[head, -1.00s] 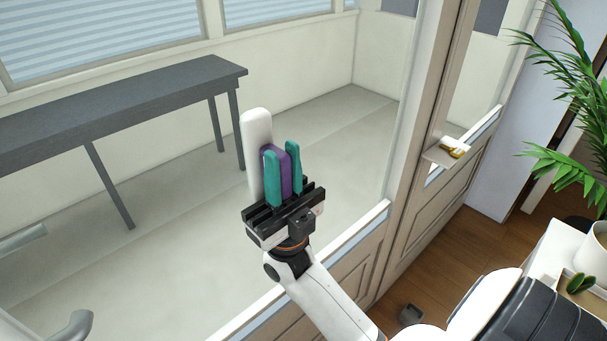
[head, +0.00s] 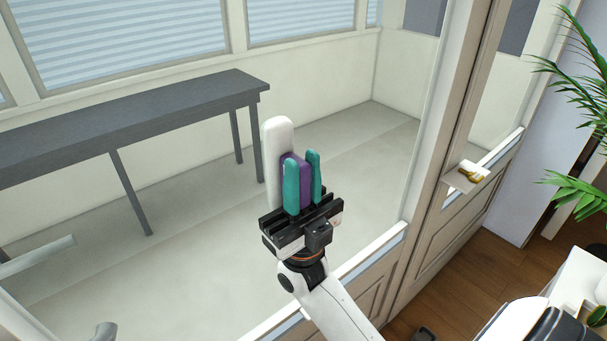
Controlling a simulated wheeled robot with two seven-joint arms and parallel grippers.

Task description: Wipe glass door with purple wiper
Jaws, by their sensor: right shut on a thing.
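My right gripper (head: 303,184) has teal fingers and is shut on the purple wiper (head: 294,169). The wiper has a purple handle between the fingers and a long white pad (head: 276,150) on its left side, held upright. The glass door (head: 200,230) is a large clear pane in a white and tan frame, with a room visible through it. The wiper is in front of the pane; I cannot tell whether the pad touches the glass. My left gripper is not in view.
A bar-shaped door handle (head: 40,255) is at the lower left. A dark grey table (head: 130,120) stands beyond the glass. A door post (head: 450,130) and a small ledge with a brass item (head: 468,176) are at the right. A plant (head: 575,190) stands at the far right.

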